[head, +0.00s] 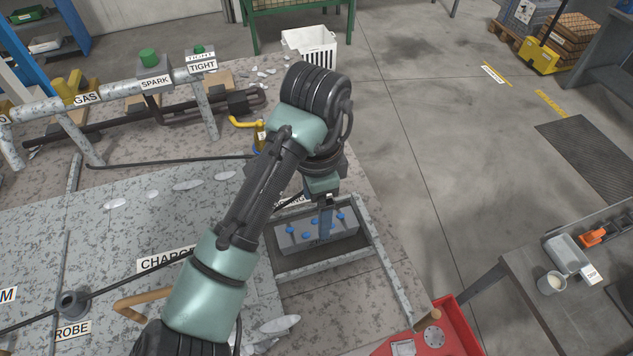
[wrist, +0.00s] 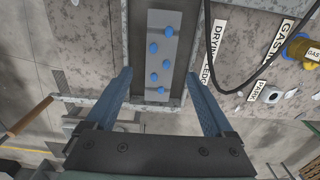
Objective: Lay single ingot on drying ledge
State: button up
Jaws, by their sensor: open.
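The single ingot (head: 346,229) is a grey block with several blue dots on top. It lies inside the framed drying ledge (head: 325,265), on its dark floor. In the wrist view the ingot (wrist: 173,60) lies lengthwise along the ledge, beside the label reading DRYING LEDGE (wrist: 212,50). My gripper (head: 325,228) is over the ingot in the head view. In the wrist view my gripper (wrist: 158,78) has its two fingers wide apart, one to each side of the ingot's near end. No contact with the ingot shows. My arm hides part of the ledge's left side in the head view.
A GAS pipe stand (head: 85,100) with green SPARK and TIGHT buttons runs along the back left. A yellow-handled valve (head: 247,123) stands behind my arm. A red tray (head: 440,330) is at the lower right. A side table (head: 590,290) holds small items. Open floor lies right.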

jog(key=w+d+r+n+t+h, duration=0.1)
jog(key=w+d+r+t+h, duration=0.1)
jog(key=w+d+r+t, duration=0.5)
jog(key=d+r+h, duration=0.3)
jog(key=d+r, duration=0.3)
jog(key=r, duration=0.5)
notch_tip(320, 180, up, 28)
jog(key=n+t+h, duration=0.1)
jog(key=n+t, duration=0.7)
jog(key=t, duration=0.7)
send_over(316, 227)
jog(key=w+d, duration=0.1)
jog(key=d, duration=0.6)
jog(key=s+a+r+n+t+y, duration=0.5)
jog(key=s+a+y, duration=0.1)
jog(key=s+a, duration=0.1)
jog(key=shift+s+r+n, duration=0.3)
jog(key=shift+s+r, duration=0.05)
jog(key=shift+s, duration=0.3)
jog(key=shift+a, duration=0.1)
